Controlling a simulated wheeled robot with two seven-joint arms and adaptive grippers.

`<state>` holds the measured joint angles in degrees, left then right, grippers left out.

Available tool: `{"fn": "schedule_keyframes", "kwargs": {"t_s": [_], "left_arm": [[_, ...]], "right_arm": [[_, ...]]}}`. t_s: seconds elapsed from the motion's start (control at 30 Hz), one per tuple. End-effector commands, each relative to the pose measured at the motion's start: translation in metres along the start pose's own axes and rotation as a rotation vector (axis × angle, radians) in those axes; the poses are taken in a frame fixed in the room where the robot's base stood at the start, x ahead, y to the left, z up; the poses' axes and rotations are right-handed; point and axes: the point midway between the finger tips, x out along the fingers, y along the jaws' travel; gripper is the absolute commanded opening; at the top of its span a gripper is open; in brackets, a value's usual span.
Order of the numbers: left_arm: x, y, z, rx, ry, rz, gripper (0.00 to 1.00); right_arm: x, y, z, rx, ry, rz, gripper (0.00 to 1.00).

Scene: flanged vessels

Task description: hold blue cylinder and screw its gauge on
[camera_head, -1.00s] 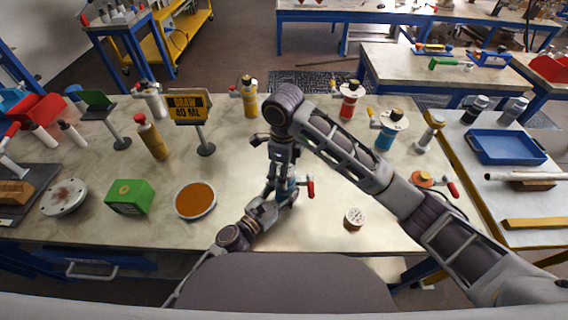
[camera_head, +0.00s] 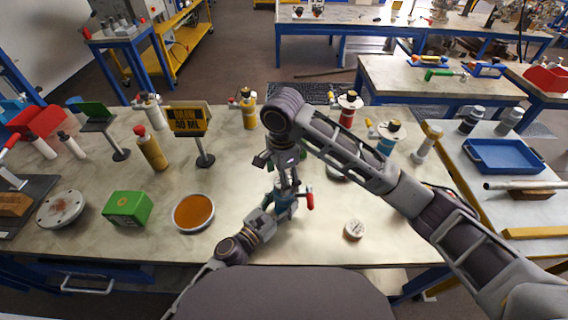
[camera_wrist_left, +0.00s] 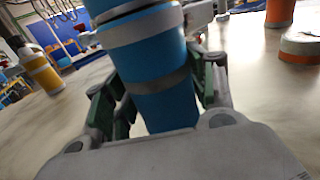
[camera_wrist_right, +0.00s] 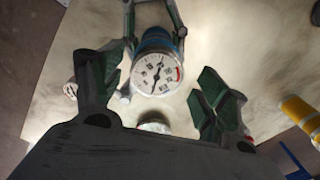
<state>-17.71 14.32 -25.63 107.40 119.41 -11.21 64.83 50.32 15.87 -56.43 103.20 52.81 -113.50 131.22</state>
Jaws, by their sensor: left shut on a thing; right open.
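My left gripper (camera_wrist_left: 160,95) is shut around the blue cylinder (camera_wrist_left: 165,100), holding it upright near the table's front; it also shows in the head view (camera_head: 287,203). A red handle (camera_head: 310,200) shows at its right side. My right gripper (camera_wrist_right: 162,88) is open, directly above the cylinder, fingers pointing down. A white-faced gauge (camera_wrist_right: 156,74) shows over the blue cylinder's end, between and beyond the open fingers. I cannot tell how firmly it is seated. My right gripper (camera_head: 286,180) hides much of the cylinder's top in the head view.
Another round white dial (camera_head: 354,229) lies on the table at the right. An orange-filled dish (camera_head: 194,212), a green box (camera_head: 127,208) and a sign (camera_head: 189,121) stand left. Several flanged vessels line the back, including a yellow one (camera_head: 249,110).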

Motion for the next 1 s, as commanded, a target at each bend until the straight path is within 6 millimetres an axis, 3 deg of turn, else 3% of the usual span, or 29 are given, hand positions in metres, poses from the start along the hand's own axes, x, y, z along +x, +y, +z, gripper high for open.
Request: {"fn": "schedule_keyframes", "kwargs": {"t_s": [1.0], "left_arm": [[0.0,0.0,0.0,0.0,0.001,0.001,0.0]], "right_arm": [[-0.02,-0.001,0.003,-0.92,0.007,-0.008,0.74]]}}
